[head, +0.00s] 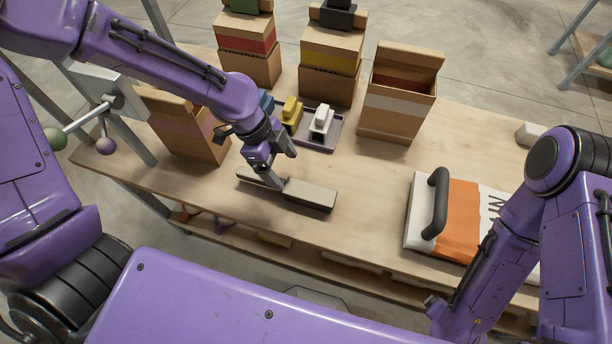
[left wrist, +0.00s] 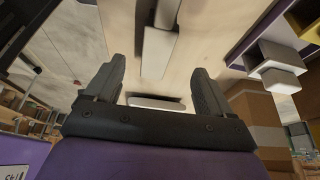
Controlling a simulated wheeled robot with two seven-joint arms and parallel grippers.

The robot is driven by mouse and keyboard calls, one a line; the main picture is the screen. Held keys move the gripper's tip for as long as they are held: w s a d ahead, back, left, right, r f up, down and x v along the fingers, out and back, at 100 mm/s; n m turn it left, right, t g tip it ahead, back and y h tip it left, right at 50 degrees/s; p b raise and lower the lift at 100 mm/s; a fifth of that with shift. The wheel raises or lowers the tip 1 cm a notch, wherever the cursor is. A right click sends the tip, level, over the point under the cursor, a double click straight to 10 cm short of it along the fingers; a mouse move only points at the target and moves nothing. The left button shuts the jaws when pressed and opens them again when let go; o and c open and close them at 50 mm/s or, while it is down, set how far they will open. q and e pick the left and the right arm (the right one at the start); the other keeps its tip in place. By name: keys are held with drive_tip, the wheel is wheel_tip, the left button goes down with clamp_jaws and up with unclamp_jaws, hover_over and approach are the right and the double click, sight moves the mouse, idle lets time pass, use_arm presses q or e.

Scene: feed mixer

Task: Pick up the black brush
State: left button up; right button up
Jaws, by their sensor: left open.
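The brush (head: 310,194) lies flat on the wooden table, with a pale grey-beige top and dark sides. Its right part is a wide block and its left part looks narrower. My left gripper (head: 274,172) is open and low over the middle of the brush, partly hiding it. In the left wrist view the brush (left wrist: 158,52) shows beyond the gap between the two open fingers (left wrist: 157,88), with nothing seen held. Whether the fingers touch the brush cannot be told. My right arm shows at the right, but its gripper is not clearly visible.
A tray (head: 328,146) with yellow and white blocks stands just behind the brush. Open cardboard boxes (head: 397,103) line the back, with another brown box (head: 185,135) at the left. An orange-and-white bag (head: 459,215) with a black handle lies at the right. Table between brush and bag is clear.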

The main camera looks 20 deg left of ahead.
sight(299, 188)
use_arm(q)
drive_tip(key=x, duration=0.3)
drive_tip(key=p+x, duration=0.1)
drive_tip(key=x, duration=0.5)
drive_tip(key=shift+s+d+f, duration=0.1)
drive_tip(key=shift+d+f, duration=0.2)
drive_tip(key=shift+d, duration=0.1)
drive_tip(key=c, duration=1.2)
